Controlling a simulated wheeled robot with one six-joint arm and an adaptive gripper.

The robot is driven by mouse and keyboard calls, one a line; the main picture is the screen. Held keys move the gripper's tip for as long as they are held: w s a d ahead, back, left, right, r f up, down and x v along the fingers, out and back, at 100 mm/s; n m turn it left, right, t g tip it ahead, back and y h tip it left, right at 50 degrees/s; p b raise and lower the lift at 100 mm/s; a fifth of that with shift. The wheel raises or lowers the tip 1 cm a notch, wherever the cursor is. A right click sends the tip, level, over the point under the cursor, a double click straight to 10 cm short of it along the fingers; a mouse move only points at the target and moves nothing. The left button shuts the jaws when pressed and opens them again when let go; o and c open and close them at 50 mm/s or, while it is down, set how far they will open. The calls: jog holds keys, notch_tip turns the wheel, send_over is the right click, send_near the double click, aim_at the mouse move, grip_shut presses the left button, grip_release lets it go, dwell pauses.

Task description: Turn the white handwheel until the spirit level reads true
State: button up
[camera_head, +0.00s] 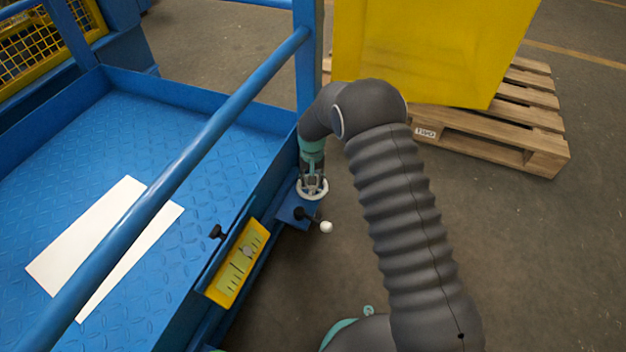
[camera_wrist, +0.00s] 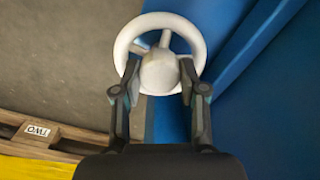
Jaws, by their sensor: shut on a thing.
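The white handwheel (camera_head: 312,194) sits on a blue bracket at the side of the blue platform. In the wrist view the handwheel (camera_wrist: 160,52) shows its rim, spokes and round hub. My gripper (camera_head: 312,180) comes down on it from above, and its two fingers (camera_wrist: 160,92) are shut on the hub, one on each side. The spirit level (camera_head: 238,263) is a yellow plate with a pale green face and dark marks, fixed on the platform's side. A pale round bubble shows near its middle marks; the exact reading is too small to tell.
A black lever with a white knob (camera_head: 326,227) sticks out just below the handwheel. A black knob (camera_head: 217,232) stands by the level. A blue railing (camera_head: 190,160) crosses above the platform. A yellow bin (camera_head: 430,50) stands on a wooden pallet (camera_head: 500,125) behind my arm.

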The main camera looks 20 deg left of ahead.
jog(key=o, duration=1.1)
jog(key=shift+o, duration=0.2)
jog(key=shift+r, duration=0.15)
notch_tip(320, 180, up, 12)
